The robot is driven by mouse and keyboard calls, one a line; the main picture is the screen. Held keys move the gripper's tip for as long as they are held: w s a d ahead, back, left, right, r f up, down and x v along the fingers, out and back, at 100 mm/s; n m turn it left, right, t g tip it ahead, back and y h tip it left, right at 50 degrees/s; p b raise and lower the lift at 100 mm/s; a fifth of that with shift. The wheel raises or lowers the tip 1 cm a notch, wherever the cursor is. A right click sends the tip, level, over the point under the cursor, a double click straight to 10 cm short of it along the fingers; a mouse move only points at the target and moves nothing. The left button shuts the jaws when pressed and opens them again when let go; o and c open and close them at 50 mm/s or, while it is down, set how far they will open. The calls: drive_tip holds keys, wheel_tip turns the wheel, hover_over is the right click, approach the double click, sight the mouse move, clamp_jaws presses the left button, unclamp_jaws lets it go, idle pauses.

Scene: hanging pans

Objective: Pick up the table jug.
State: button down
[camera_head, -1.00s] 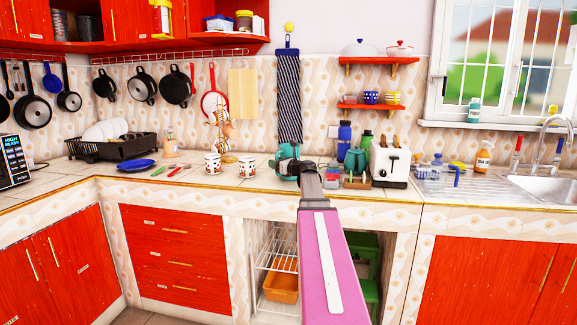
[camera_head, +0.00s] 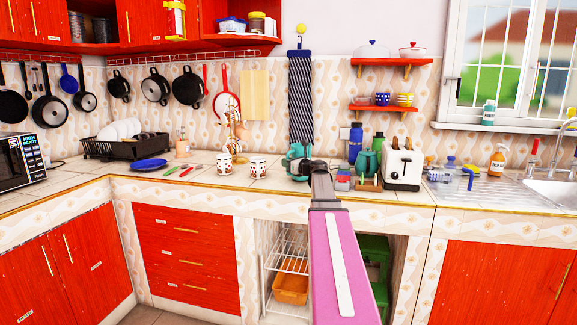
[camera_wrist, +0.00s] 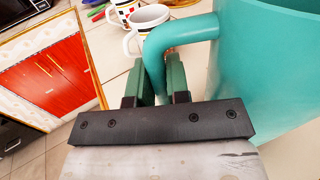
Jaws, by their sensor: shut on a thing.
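The table jug is teal and fills the right side of the wrist view (camera_wrist: 265,75). Its curved handle (camera_wrist: 180,35) reaches left and down between the two green fingers of my gripper (camera_wrist: 155,75). My gripper is shut on this handle. In the head view my gripper (camera_head: 297,162) is over the counter, right of the two patterned mugs (camera_head: 258,168). Teal and green shapes overlap there, and I cannot separate the jug from the gripper. The jug's base is hidden, so I cannot tell whether it touches the counter.
A white toaster (camera_head: 403,168) and several bottles and jars stand right of my gripper. A striped towel (camera_head: 300,98) hangs on the wall behind. The counter's front edge runs below.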

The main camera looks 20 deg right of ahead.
sight(288, 154)
drive_tip(key=shift+r, duration=1.55)
drive_tip(key=s+a+r, duration=0.3)
drive_tip(key=s+r, duration=0.1)
drive_tip(key=r, duration=0.2)
drive_tip(key=s+a+r, duration=0.3)
drive_tip(key=s+r, duration=0.2)
drive_tip(key=r, duration=0.2)
drive_tip(key=shift+s+a+r, duration=0.15)
drive_tip(key=shift+s+a, duration=0.1)
drive_tip(key=shift+a, duration=0.15)
